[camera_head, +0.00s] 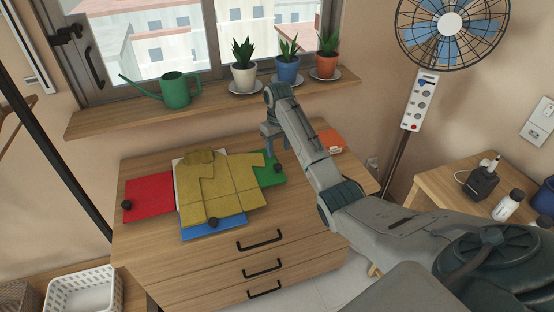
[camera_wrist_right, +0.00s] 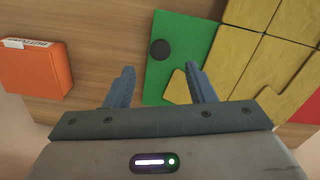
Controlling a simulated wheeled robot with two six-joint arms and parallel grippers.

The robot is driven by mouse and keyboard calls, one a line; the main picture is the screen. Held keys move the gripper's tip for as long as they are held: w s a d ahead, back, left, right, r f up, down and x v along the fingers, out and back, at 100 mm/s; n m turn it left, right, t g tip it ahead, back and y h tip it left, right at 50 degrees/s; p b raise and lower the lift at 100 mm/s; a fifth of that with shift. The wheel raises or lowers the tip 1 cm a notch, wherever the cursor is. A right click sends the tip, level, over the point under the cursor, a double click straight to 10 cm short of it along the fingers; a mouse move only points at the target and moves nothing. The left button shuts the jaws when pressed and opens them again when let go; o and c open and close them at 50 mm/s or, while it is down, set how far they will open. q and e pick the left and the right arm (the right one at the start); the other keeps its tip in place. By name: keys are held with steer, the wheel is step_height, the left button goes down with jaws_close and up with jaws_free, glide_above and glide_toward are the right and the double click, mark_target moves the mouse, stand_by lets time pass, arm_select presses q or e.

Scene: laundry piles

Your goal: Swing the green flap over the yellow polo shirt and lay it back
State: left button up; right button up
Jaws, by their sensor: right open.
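The yellow polo shirt (camera_head: 232,188) lies spread on a folding board on the wooden dresser top. The green flap (camera_head: 266,178) lies flat at its right, with a sleeve over part of it. In the right wrist view the green flap (camera_wrist_right: 184,35) carries a black knob (camera_wrist_right: 160,50) near its edge. The red flap (camera_head: 149,195) and blue flap (camera_head: 205,231) also lie flat. My right gripper (camera_head: 274,148) is open above the dresser near the green flap. In the wrist view its fingertips (camera_wrist_right: 158,72) are spread apart, with the knob showing between and beyond them. My left gripper is out of view.
An orange box (camera_head: 332,141) lies on the dresser to the right. Potted plants (camera_head: 288,70) and a green watering can (camera_head: 175,90) stand on the windowsill behind. A fan stand (camera_head: 410,115) is at right. A white basket (camera_head: 84,293) is at lower left.

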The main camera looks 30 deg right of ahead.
mark_target(278, 165)
step_height(278, 165, down, 4)
steer(key=shift+w+r, duration=0.1)
steer(key=shift+r, duration=0.05)
step_height(278, 165, down, 3)
steer(key=shift+w+p, duration=0.1)
steer(key=shift+p, duration=0.3)
steer(key=shift+f, duration=0.2)
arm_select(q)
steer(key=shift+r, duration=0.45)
arm_select(e)
jaws_close()
